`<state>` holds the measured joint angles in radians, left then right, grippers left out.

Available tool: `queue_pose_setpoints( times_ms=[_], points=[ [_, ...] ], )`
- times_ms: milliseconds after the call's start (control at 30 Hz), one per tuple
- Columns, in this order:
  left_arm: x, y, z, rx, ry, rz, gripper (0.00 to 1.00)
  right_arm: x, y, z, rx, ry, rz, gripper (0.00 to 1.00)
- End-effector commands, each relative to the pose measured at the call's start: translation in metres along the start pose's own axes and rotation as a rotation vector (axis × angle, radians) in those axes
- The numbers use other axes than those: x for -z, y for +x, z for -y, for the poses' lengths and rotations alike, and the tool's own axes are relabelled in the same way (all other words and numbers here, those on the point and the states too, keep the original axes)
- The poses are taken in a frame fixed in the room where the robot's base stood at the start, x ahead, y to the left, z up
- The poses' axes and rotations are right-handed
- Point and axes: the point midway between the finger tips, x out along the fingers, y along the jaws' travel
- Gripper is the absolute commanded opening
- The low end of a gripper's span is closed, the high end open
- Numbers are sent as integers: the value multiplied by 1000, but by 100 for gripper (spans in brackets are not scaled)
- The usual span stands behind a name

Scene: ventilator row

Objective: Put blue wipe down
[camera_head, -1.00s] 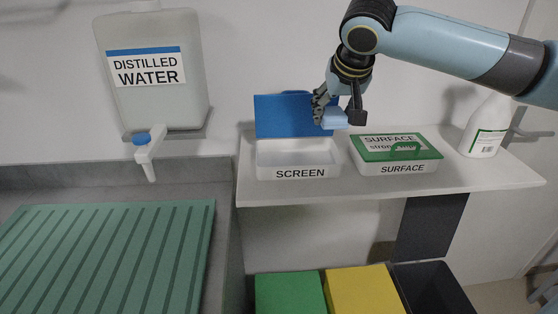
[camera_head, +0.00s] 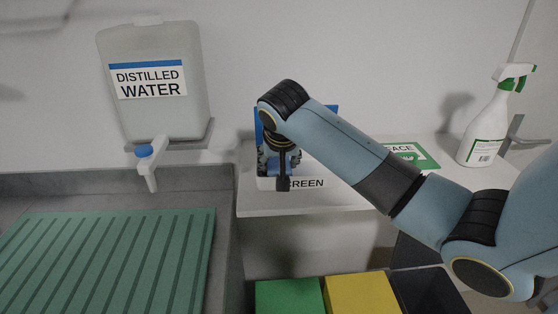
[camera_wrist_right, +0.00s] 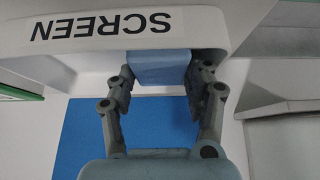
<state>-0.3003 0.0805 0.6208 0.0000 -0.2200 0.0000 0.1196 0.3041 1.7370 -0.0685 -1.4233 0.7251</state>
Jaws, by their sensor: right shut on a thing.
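My right gripper (camera_head: 278,178) is at the white box marked SCREEN (camera_head: 312,184), hiding its left part in the head view. In the right wrist view my right gripper (camera_wrist_right: 163,80) is shut on the blue wipe (camera_wrist_right: 160,65), a small light-blue block between the fingertips. The wipe is close to the lettered wall of the SCREEN box (camera_wrist_right: 80,50); I cannot tell whether it touches the box. In the head view the wipe cannot be made out behind the gripper. My left gripper is not in view.
The box's blue lid (camera_head: 259,128) stands upright behind it. A spray bottle (camera_head: 484,132) stands at the shelf's right. Green (camera_head: 288,297) and yellow (camera_head: 362,294) bins are below.

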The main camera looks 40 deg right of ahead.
Motion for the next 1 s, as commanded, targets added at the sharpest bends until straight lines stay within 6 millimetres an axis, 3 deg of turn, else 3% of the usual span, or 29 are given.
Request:
queue_pose_setpoints(
  times_ms=[267, 300, 433, 800, 1000],
  points=[
    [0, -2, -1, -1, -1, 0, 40, -4, 6, 0, 1, 1, 0, 26],
    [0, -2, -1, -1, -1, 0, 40, -4, 6, 0, 1, 1, 0, 57],
    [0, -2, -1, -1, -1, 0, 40, -4, 6, 0, 1, 1, 0, 74],
    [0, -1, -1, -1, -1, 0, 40, -6, 8, 0, 2, 1, -1, 75],
    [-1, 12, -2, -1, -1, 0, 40, -7, -27, 0, 5, 1, -5, 75]
  ],
)
